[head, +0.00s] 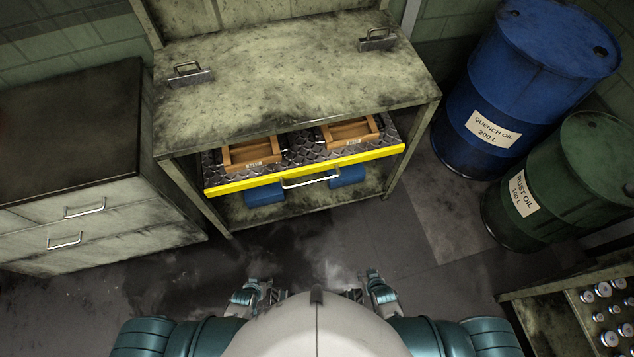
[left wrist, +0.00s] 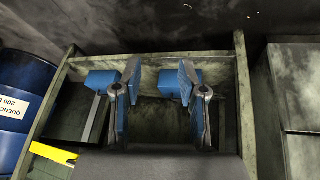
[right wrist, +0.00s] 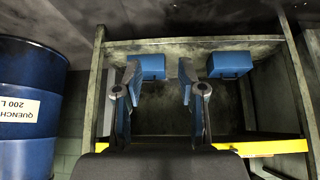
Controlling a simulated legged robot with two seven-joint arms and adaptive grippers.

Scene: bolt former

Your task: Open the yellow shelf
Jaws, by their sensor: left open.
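The yellow shelf (head: 230,187) is a dark diamond-plate tray with a yellow front edge and a metal handle (head: 311,181), under the top of a worn workbench (head: 290,80). Whether it is pulled out at all is hard to tell. Its yellow edge also shows in the left wrist view (left wrist: 52,153) and right wrist view (right wrist: 270,147). My left gripper (head: 262,293) is open and empty, low in front of the bench, apart from the handle. My right gripper (head: 368,291) is open and empty, also apart from it, to the right.
Two wooden boxes (head: 252,165) (head: 327,139) stand on the shelf. Two blue bins (head: 264,195) (head: 347,177) sit below it. A drawer cabinet (head: 90,215) is left; a blue drum (head: 520,90) and green drum (head: 560,185) are right. Clear floor (head: 335,235) lies before the bench.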

